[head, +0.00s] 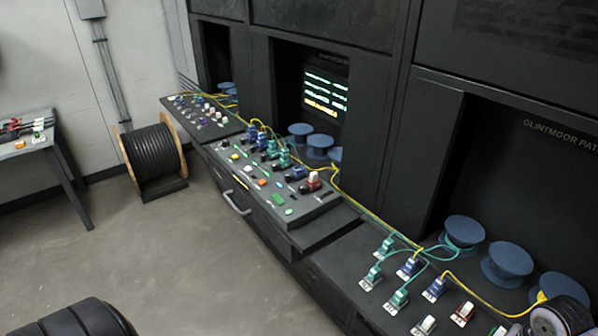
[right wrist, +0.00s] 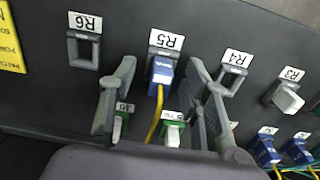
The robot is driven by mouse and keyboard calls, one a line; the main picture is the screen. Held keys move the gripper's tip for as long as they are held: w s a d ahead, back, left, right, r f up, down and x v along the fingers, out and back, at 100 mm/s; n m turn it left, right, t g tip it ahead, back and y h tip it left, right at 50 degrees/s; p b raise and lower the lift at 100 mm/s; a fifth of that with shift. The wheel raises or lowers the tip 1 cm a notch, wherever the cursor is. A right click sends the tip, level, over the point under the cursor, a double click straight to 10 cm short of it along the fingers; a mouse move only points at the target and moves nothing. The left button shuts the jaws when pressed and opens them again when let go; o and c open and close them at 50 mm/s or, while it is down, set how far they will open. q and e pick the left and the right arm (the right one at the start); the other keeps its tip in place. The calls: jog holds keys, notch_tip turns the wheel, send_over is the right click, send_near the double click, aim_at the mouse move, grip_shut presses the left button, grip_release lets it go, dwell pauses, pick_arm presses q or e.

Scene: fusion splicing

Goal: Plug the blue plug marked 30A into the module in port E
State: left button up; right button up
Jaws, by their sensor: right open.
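In the right wrist view a blue plug (right wrist: 162,72) with a yellow cable sits in the socket labelled R5; its marking is too small to read. My right gripper (right wrist: 162,64) is open, with one finger on each side of this plug, apart from it. Part of my right arm shows at the lower right corner of the head view. In the head view blue plugs (head: 435,289) and (head: 409,267) stand on the near right panel. I cannot make out a port labelled E in either view. My left gripper is not visible.
In the right wrist view, the R6 socket (right wrist: 86,50) and R4 socket (right wrist: 229,79) look empty; R3 (right wrist: 288,98) holds a pale plug. Green plugs (right wrist: 173,131) stand close below. The head view shows a middle console (head: 232,177), cable drum (head: 152,160) and clear floor.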

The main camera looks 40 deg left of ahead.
jog(key=shift+c, duration=0.4)
grip_shut()
dwell(0.4)
jog(key=shift+r, duration=0.15)
dwell(0.3)
jog(key=shift+r+p, duration=2.9)
jog(key=shift+p, duration=1.2)
